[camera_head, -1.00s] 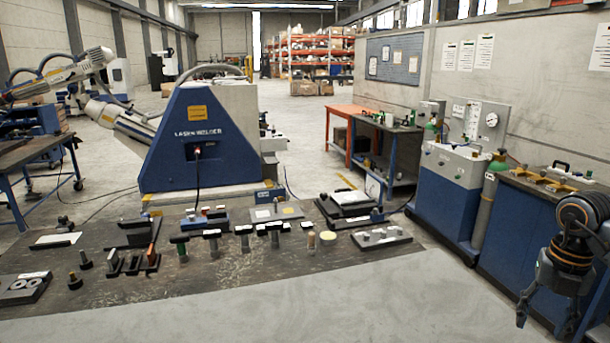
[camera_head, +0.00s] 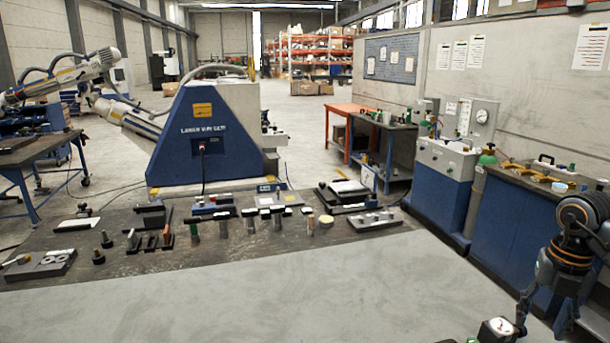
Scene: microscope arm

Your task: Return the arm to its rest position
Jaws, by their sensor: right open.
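My right gripper (camera_head: 543,322) hangs at the lower right, pointing down with its fingers apart and nothing seen between them. A small dark box with a white round face (camera_head: 497,330) is at the bottom edge, just left of its near fingertip; I cannot tell whether they touch. No part is clearly a microscope arm. A blue machine marked as a laser welder (camera_head: 205,135) stands beyond the table, with a pale tubular arm (camera_head: 128,118) reaching up to its left. My left gripper is not in view.
The dark table mat (camera_head: 150,262) carries several small tools and blocks. The grey strip (camera_head: 300,305) in front is mostly bare. A blue bench (camera_head: 525,225) and a blue cabinet (camera_head: 440,185) stand at the right.

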